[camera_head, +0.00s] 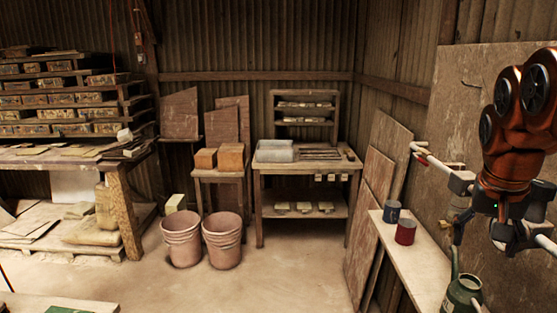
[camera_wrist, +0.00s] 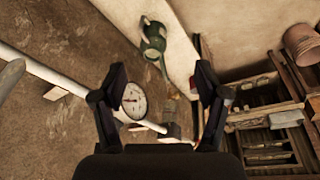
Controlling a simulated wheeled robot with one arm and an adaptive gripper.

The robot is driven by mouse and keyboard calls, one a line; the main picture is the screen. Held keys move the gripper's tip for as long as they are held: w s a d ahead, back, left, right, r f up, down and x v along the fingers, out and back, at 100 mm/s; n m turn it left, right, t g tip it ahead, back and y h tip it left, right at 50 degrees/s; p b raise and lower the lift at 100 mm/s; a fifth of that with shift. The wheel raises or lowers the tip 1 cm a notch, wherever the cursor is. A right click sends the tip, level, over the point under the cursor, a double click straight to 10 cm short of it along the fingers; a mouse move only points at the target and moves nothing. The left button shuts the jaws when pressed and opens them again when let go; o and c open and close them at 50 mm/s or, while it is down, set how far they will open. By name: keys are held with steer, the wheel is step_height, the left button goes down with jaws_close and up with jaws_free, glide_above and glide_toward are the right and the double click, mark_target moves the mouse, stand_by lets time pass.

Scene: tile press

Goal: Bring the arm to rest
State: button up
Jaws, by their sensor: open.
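My arm hangs at the right of the head view, in front of the wall panel. My gripper (camera_wrist: 162,82) shows best in the wrist view, where its two dark fingers stand wide apart with nothing held between them. A round white dial gauge (camera_wrist: 132,100) shows beside the left finger, on a pale pipe (camera_wrist: 50,72). I cannot tell how far the gripper is from the pipe. In the head view the pale pipe (camera_head: 437,162) runs behind and beside my arm, and part of it is hidden.
The middle floor is clear.

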steer(key=s+a+f+n+g+y, duration=0.2)
steer(key=s+a+f+n+g, duration=0.2)
steer(key=s+a+f, duration=1.4)
steer(key=s+f+n, duration=0.2)
steer(key=s+f, duration=0.1)
steer(key=shift+f+n, duration=0.25)
steer(key=shift+n, duration=0.05)
stand_by(1.3)
